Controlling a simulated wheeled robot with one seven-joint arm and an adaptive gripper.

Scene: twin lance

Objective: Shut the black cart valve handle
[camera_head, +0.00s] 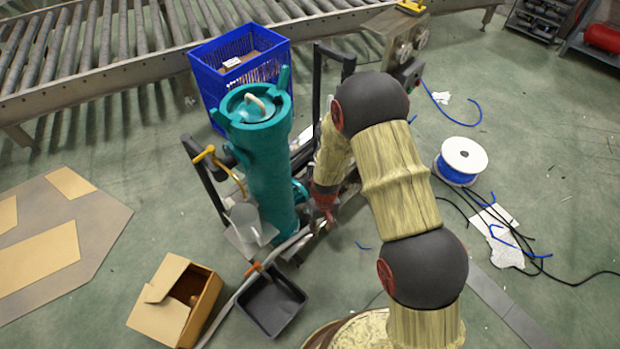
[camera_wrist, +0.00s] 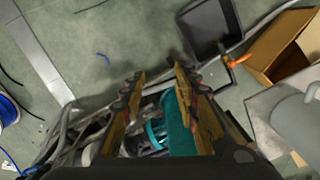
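A black cart frame (camera_head: 206,185) stands around a tall teal cylinder (camera_head: 265,175) in the head view. A teal curved part shows low on the cylinder's right side (camera_head: 299,191); I cannot tell whether it belongs to the valve. My gripper (camera_head: 326,212) is low beside the cart, right of the cylinder, partly hidden by my arm. In the wrist view my gripper (camera_wrist: 159,73) has its two fingers spread apart. A teal round part (camera_wrist: 155,134) and pale fittings lie beyond and between them. Nothing is visibly held. The valve handle itself is not clearly made out.
A blue crate (camera_head: 238,70) stands behind the cylinder, before the roller conveyor (camera_head: 100,45). A black tray (camera_head: 272,303) and an open cardboard box (camera_head: 170,300) lie in front. A cable spool (camera_head: 460,160) and loose cables lie right.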

